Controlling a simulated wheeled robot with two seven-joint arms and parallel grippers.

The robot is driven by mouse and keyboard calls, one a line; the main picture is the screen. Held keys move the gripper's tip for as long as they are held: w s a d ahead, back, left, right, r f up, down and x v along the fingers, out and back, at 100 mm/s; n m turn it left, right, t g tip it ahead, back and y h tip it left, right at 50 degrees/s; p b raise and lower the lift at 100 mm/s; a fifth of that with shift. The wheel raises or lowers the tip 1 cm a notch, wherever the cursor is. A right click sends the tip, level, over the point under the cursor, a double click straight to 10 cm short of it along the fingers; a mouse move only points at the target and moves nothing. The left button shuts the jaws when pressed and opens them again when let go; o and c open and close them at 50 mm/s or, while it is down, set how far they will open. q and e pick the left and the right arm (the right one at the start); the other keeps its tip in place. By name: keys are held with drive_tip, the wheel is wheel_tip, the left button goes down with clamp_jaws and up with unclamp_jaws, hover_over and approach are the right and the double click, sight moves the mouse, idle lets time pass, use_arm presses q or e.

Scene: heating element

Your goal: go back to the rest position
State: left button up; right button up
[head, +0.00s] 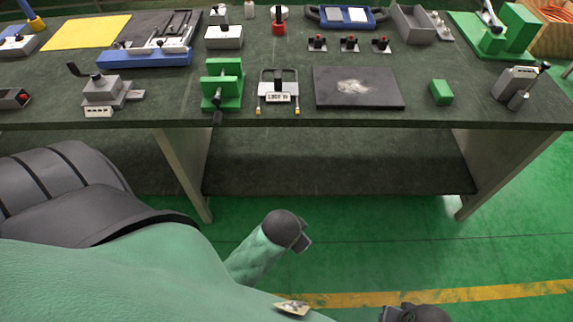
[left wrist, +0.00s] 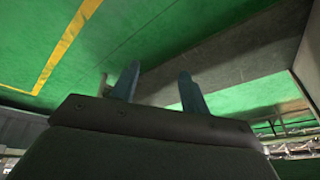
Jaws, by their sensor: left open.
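My left gripper (left wrist: 157,82) shows in the left wrist view with its two bluish fingers apart and nothing between them. Green floor and the grey underside of a bench lie beyond it. In the head view, my green and dark arm parts fill the lower left and lower middle, in front of the bench and below its top. No fingers can be made out there. A heating element with a white label (head: 278,97) lies at the front edge of the workbench (head: 285,57), apart from my arms.
A green clamp fixture (head: 222,84), a dark plate (head: 358,87), a green block (head: 441,91) and a grey vise-like fixture (head: 106,91) stand along the bench front. Bench legs (head: 183,170) and a lower shelf (head: 340,170) are below. Green floor (head: 520,240) is clear at right.

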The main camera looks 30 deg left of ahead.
use_arm(q)
drive_tip(key=s+d+f+n+g+h, duration=0.1)
drive_tip(key=s+g, duration=0.1)
drive_tip(key=s, duration=0.5)
drive_tip(key=shift+s+f+n+g, duration=0.15)
drive_tip(key=shift+s+n+g, duration=0.05)
drive_tip(key=shift+n+g, duration=0.2)
